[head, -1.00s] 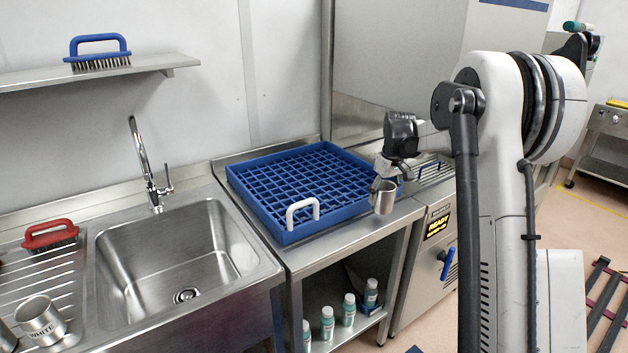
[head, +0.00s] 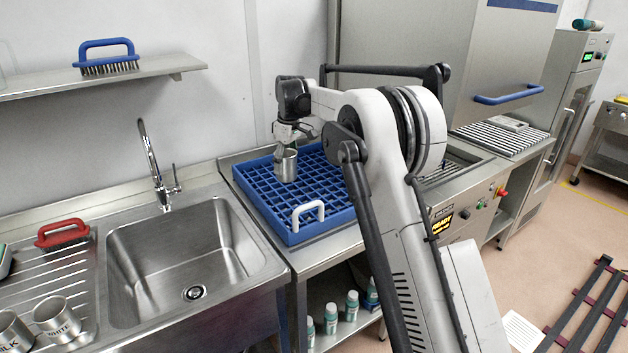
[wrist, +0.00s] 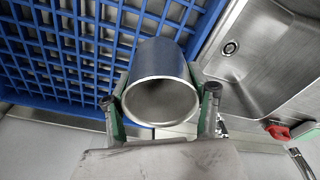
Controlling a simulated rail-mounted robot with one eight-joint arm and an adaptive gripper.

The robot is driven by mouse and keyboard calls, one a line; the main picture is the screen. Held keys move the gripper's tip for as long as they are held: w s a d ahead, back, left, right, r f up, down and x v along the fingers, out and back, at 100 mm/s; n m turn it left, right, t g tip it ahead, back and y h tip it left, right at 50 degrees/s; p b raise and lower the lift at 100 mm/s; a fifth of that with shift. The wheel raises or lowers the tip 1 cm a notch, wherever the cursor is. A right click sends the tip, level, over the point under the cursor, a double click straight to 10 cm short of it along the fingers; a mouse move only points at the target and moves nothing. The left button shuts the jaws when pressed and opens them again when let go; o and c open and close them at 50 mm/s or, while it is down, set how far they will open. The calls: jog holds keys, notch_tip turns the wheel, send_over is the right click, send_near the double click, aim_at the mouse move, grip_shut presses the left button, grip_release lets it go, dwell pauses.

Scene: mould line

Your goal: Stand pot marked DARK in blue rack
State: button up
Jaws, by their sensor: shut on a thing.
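My gripper (head: 287,147) is shut on a metal pot (head: 287,168) and holds it upright over the left back part of the blue rack (head: 330,222). In the wrist view the pot (wrist: 160,60) sits between the two fingers of my gripper (wrist: 160,98), its open mouth toward the camera. The grid of the blue rack (wrist: 60,60) lies below it. I cannot tell whether the pot's base touches the grid. No marking shows on the held pot. Two other pots, one marked WHITE (head: 60,318) and one ending in LK (head: 12,335), stand on the drainboard at the left.
The sink (head: 190,250) lies left of the rack. A white handle (head: 308,212) stands up at the rack's front edge. A red brush (head: 62,234) lies on the drainboard. Bottles (head: 350,306) stand on the shelf below. The rack's other cells look empty.

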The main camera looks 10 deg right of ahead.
jog(key=w+d+f, duration=0.1)
jog(key=d+f, duration=0.1)
jog(key=d, duration=0.1)
jog(key=w+d+f, duration=0.2)
jog(key=d, duration=0.1)
jog(key=w+d+f+p, duration=0.1)
jog(key=d+f, duration=0.1)
jog(key=d, duration=0.1)
jog(key=shift+w+d+f, duration=0.1)
jog(key=shift+w+d, duration=0.05)
jog(key=shift+d, duration=0.05)
jog(key=shift+f+p, duration=0.4)
jog(key=shift+f, duration=1.6)
jog(key=o, duration=1.3)
jog(key=shift+f, duration=0.1)
